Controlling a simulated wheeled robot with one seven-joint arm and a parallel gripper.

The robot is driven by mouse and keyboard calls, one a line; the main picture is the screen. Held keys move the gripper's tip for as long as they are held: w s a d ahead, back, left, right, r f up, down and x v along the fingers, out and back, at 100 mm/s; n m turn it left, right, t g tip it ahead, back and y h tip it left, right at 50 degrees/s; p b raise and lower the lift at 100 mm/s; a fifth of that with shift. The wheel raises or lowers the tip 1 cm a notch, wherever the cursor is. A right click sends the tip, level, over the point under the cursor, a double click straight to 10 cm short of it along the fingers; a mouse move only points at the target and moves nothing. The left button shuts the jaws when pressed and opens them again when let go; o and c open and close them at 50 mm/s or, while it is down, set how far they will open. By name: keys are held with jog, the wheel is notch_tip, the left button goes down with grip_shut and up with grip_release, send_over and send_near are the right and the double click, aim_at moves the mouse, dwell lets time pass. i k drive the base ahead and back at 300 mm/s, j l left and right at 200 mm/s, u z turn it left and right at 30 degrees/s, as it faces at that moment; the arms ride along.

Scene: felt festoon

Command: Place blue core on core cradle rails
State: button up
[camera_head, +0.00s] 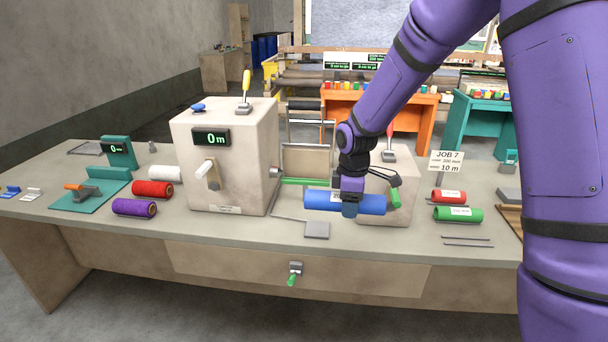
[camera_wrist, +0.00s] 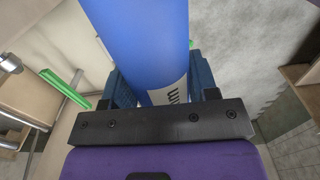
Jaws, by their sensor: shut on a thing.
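The blue core (camera_head: 366,203) is a blue cylinder with a white printed label, held lying sideways in front of the machine. My gripper (camera_head: 349,209) is shut on it near its middle. In the wrist view the blue core (camera_wrist: 145,40) runs between the two dark blue fingers of my gripper (camera_wrist: 155,90). Green rails show behind it: a green bar (camera_head: 302,181) left of the gripper and a green piece (camera_head: 394,197) at the right block. A green bar (camera_wrist: 66,88) also shows in the wrist view. I cannot tell for sure which parts are the core cradle rails.
A beige machine block (camera_head: 236,160) with a "0 m" display stands left of the gripper, a smaller block (camera_head: 398,180) right. Red (camera_head: 152,188) and purple (camera_head: 134,207) rolls lie at left. Red (camera_head: 448,196) and green (camera_head: 458,214) rolls lie right, below a JOB 7 sign (camera_head: 447,160).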

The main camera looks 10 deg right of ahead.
aim_at(305, 181)
jog(key=i+j, duration=0.15)
jog(key=i, duration=0.9)
